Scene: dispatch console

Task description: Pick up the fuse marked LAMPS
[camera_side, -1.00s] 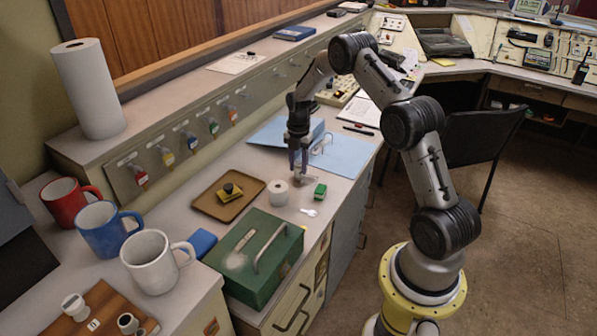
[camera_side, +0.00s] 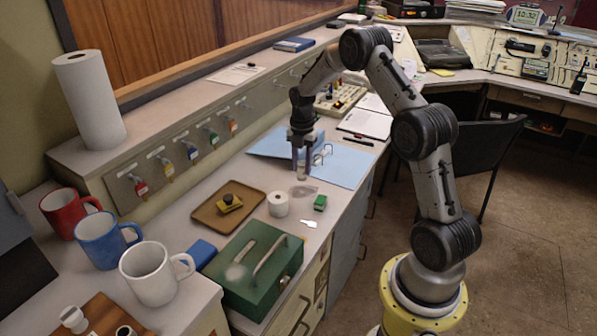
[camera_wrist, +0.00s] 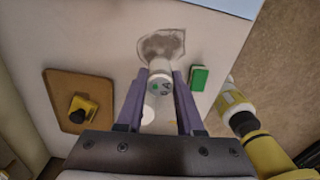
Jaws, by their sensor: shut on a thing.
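My gripper (camera_side: 302,172) is shut on a small white cylinder, which looks like a fuse (camera_wrist: 160,84). In the wrist view it sits between the two purple-grey fingers, its end face toward the camera with small green marks; I cannot read any lettering. In the side view the fuse's white lower end (camera_side: 302,178) shows under the fingertips, seemingly above the counter, beyond a grey smudged patch (camera_side: 303,191). Other white fuse-like pieces (camera_side: 73,319) stand on a wooden board at the bottom left; their labels are unreadable.
A white roll (camera_side: 278,204), a green block (camera_side: 320,202), a brown tray (camera_side: 212,222) with a yellow-and-black item (camera_side: 229,203) and a green cash box (camera_side: 230,286) stand nearby. Blue folder (camera_side: 345,166) lies behind. Mugs (camera_side: 152,275) stand at left.

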